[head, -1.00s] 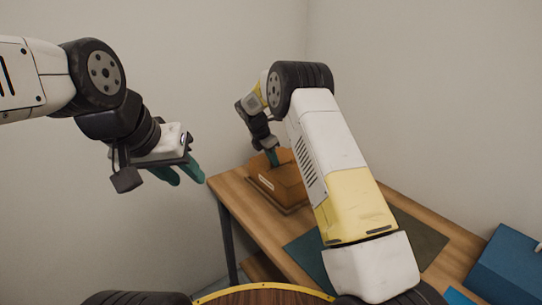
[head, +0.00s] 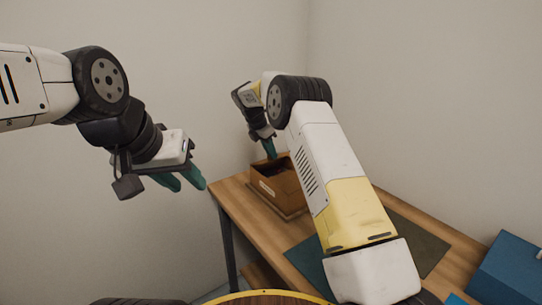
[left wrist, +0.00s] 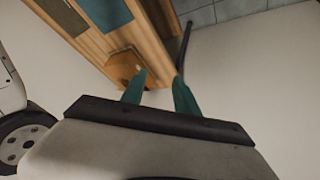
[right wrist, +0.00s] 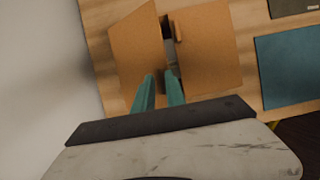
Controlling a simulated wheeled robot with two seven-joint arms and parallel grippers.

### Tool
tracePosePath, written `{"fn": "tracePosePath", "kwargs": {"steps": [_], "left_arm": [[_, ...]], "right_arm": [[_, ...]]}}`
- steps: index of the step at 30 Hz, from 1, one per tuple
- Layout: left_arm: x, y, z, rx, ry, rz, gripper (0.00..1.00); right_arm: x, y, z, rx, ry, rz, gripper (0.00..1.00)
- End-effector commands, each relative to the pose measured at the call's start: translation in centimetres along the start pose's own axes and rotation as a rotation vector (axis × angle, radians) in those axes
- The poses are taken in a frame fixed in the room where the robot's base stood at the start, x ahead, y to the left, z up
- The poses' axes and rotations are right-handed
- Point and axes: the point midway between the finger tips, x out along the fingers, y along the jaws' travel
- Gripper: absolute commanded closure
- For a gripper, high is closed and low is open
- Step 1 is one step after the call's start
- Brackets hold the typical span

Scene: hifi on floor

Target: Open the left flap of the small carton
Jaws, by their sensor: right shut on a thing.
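The small brown carton (head: 277,190) stands at the far left end of the wooden table, its top partly open with a dark interior showing. In the right wrist view its left flap (right wrist: 135,40) is tilted up and its right flap (right wrist: 209,45) looks flat, with a dark gap between them. My right gripper (head: 270,149) is at the carton's back edge. In the right wrist view its fingers (right wrist: 160,80) are close together on the left flap's inner edge; the exact contact is hard to see. My left gripper (head: 183,183) is open and empty in the air, left of the table; its fingers (left wrist: 160,85) are apart.
The wooden table (head: 238,202) also bears dark mats (head: 418,240) to the right of the carton. A blue box (head: 510,268) stands at the lower right. My right arm hides part of the table. Walls stand close behind the table.

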Motion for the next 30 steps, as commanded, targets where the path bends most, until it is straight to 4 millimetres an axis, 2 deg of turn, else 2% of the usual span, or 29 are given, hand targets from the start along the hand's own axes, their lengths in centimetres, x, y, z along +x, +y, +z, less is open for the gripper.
{"fn": "tracePosePath", "kwargs": {"steps": [1,6,24,25,30], "left_arm": [[0.0,0.0,0.0,0.0,0.0,0.0,0.64],[0.0,0.0,0.0,0.0,0.0,0.0,0.64],[0.0,0.0,0.0,0.0,0.0,0.0,0.64],[0.0,0.0,0.0,0.0,0.0,0.0,0.66],[0.5,0.4,-0.1,-0.032,-0.028,0.015,0.99]], "right_arm": [[0.0,1.1,-0.3,-0.003,0.001,0.027,1.0],[-0.4,1.7,-0.2,-0.004,0.003,0.025,1.0],[-0.6,2.1,-0.4,-0.004,0.009,0.022,1.0],[-0.6,2.1,-0.4,-0.004,0.009,0.022,1.0],[-0.6,2.1,-0.4,-0.004,0.011,0.022,1.0]]}}
